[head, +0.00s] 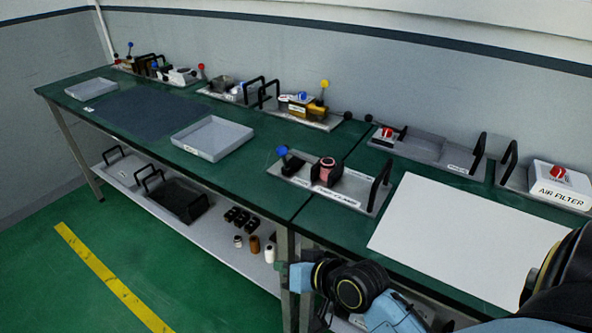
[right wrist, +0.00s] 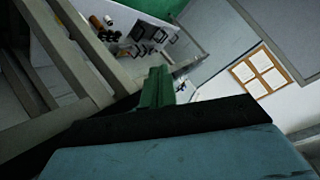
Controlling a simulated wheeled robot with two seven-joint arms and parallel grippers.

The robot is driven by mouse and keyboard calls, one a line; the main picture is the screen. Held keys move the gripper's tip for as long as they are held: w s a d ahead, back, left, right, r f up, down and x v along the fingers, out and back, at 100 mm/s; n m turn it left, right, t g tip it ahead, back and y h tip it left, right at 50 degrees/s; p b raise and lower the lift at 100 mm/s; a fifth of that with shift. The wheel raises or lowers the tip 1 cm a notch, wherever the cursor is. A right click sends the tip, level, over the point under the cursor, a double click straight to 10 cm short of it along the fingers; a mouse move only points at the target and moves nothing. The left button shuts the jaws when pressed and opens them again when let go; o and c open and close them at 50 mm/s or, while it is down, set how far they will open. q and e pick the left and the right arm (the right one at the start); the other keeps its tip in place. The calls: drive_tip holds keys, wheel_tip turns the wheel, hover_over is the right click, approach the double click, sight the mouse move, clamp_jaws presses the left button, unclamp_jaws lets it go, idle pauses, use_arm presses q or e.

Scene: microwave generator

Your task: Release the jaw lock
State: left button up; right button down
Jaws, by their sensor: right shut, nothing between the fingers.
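No part is clearly readable as the jaw lock. A grey tray fixture (head: 322,183) stands on the green bench. It carries a lever with a blue ball (head: 282,151), a black block, a pinkish-red round part (head: 327,170) and a black handle (head: 380,188). My right gripper (head: 291,277) is low in front of the bench edge, below and apart from this fixture. Its green fingers (right wrist: 156,88) are together and empty in the right wrist view. My left gripper is in neither view.
Other fixtures with ball levers line the back, one with a yellow ball (head: 324,85). An air filter box (head: 561,185) is at right. A white sheet (head: 470,235) and an empty tray (head: 212,138) lie on the bench. The lower shelf (head: 225,225) holds several parts.

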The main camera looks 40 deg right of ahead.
sight(283, 158)
drive_tip(key=w+d+r+m+t+h, duration=0.2)
drive_tip(key=w+d+r+m+h, duration=0.1)
drive_tip(key=d+m, duration=0.2)
drive_tip(key=w+d+r+m+t+h, duration=0.2)
drive_tip(key=w+d+m+t+h, duration=0.1)
drive_tip(key=d+m, duration=0.2)
drive_tip(key=w+d+r+m+t+h, duration=0.2)
drive_tip(key=w+d+r+m+h, duration=0.1)
drive_tip(key=d+m, duration=0.2)
drive_tip(key=shift+w+d+r+m+t, duration=0.15)
drive_tip(key=shift+d+t, duration=0.05)
drive_tip(key=shift+d, duration=0.45)
drive_tip(key=shift+w+d+r+m+t, duration=0.15)
drive_tip(key=shift+d+t, duration=0.05)
drive_tip(key=shift+d, duration=0.4)
drive_tip(key=x, duration=0.9)
drive_tip(key=shift+w+a+f, duration=0.1)
drive_tip(key=shift+w+a, duration=0.95)
drive_tip(key=shift+w, duration=0.05)
drive_tip(key=shift+w+a+f, duration=0.1)
drive_tip(key=shift+w+a, duration=0.2)
drive_tip(key=shift+a, duration=0.15)
